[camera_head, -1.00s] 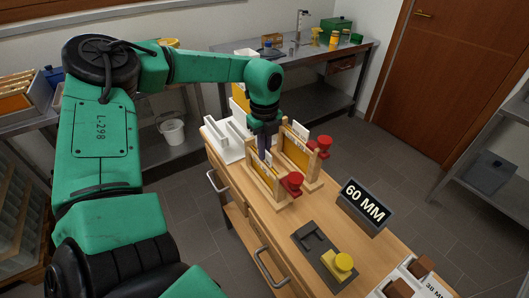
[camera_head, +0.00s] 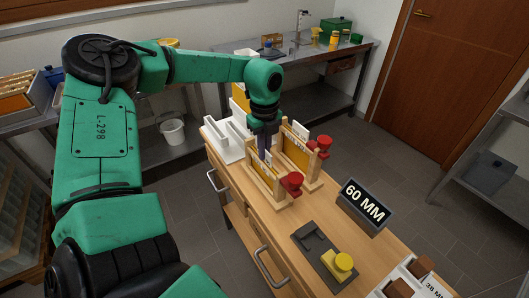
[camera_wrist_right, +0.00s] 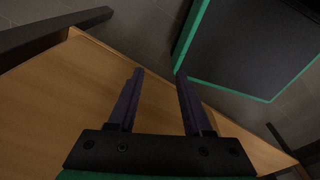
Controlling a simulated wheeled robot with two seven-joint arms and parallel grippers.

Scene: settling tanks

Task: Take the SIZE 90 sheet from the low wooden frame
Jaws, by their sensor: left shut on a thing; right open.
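The low wooden frame (camera_head: 277,201) stands on the bench top in the head view, with a red knob (camera_head: 291,182) at its near right end. A yellow sheet (camera_head: 262,171) with a white tag is upright in it; the tag's writing is too small to read. My left gripper (camera_head: 263,156) points down at the top of this sheet and is shut on it; its fingertips are partly hidden. A taller wooden frame (camera_head: 313,174) with another yellow, white-tagged sheet stands just behind.
A white slotted rack (camera_head: 216,140) stands at the bench's far left end. Some bare wood lies between frames and plate.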

